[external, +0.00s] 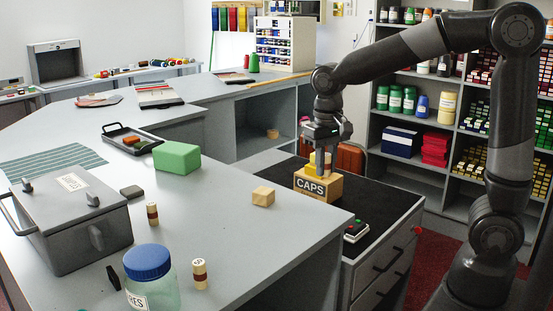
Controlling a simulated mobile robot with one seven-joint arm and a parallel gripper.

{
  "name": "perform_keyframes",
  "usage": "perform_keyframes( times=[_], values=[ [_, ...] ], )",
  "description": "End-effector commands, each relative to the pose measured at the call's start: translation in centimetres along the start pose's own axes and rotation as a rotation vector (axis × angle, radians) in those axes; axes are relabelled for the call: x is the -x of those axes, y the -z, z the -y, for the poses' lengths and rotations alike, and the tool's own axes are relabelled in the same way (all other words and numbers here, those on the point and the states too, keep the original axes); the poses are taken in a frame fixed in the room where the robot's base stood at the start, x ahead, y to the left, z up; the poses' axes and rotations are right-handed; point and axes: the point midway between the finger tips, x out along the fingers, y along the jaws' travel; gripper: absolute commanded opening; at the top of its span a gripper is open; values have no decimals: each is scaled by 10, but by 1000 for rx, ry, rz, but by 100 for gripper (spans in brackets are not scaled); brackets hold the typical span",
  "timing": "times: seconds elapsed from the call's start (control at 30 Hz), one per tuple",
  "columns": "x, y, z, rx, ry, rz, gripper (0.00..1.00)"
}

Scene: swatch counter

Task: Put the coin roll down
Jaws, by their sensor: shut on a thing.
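My gripper (320,170) points down over a tan box marked CAPS (318,187), on the dark top of the drawer cabinet. It is shut on a small yellow-tan piece (312,158), which I take to be the coin roll. The fingers hide much of this piece, and I cannot tell whether it touches the box. Two small upright cylinders with tan and dark red-brown bands, one at the counter's middle (152,214) and one near the jar (199,274), stand on the grey counter.
A wooden block (263,196) and a green block (177,158) sit on the counter, with a lidded grey box (70,225), a black tray (130,140) and a blue-lidded jar (150,280). A small device (356,231) lies at the cabinet's front. The counter's front right is clear.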

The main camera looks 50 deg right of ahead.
Motion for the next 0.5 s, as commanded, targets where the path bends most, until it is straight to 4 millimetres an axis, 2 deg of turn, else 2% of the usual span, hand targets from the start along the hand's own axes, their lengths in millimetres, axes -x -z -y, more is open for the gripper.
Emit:
perform_keyframes(
  times=[0.1,0.23,0.37,0.5],
  values=[
    [11,2,-18,-3,1,-2,0],
    [18,3,-29,-1,1,-2,0],
    [20,4,-34,-1,0,-1,0],
    [16,16,-44,-4,-3,-1,0]
  ],
)
